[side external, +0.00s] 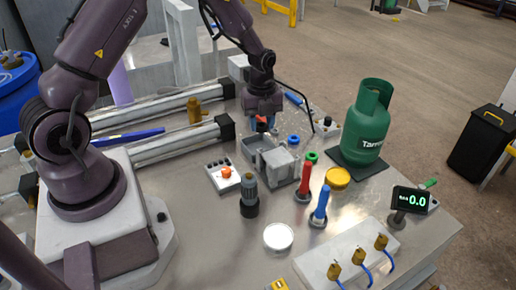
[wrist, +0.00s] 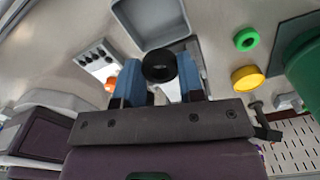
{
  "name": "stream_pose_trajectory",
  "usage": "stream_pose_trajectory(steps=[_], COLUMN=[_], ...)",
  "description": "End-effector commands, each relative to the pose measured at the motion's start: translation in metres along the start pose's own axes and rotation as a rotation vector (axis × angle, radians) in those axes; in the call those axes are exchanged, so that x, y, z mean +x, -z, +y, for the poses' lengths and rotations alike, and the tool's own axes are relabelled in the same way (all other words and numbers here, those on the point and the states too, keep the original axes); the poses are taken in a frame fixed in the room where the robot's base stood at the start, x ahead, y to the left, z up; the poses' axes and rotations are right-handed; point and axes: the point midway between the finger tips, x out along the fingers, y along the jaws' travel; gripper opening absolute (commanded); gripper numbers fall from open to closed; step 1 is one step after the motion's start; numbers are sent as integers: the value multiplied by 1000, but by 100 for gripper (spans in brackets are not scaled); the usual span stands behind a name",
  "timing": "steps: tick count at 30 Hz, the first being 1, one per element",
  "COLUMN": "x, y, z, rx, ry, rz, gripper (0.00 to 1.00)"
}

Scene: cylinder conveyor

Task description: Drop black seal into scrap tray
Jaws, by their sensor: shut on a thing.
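The black seal (wrist: 159,66) is a thick black ring. It sits between the blue fingertips of my gripper (wrist: 159,72) in the wrist view, and the fingers are shut on it. In the wrist view the grey tray (wrist: 119,24) lies beyond the seal, toward the top of the picture. The seal is held apart from it.
A white rack (side external: 222,176) with an orange part is to the left. Red (side external: 304,180) and blue (side external: 321,206) upright tools stand in front. A green gas bottle (side external: 365,125) and a yellow lid (side external: 337,177) are to the right.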

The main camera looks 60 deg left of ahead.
Motion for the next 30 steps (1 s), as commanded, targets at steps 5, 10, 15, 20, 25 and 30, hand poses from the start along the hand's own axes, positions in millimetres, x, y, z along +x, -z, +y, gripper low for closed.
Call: stream_pose_trajectory(steps=[5,10,15,20,25,30], x=[21,40,52,55,55,54], y=[1,1,1,1,1,1], z=[1,0,1,0,0,1], rx=[2,3,1,1,1,1], ry=[-4,-2,-1,0,0,0], rz=[2,1,1,0,0,0], gripper=[14,14,14,14,14,65])
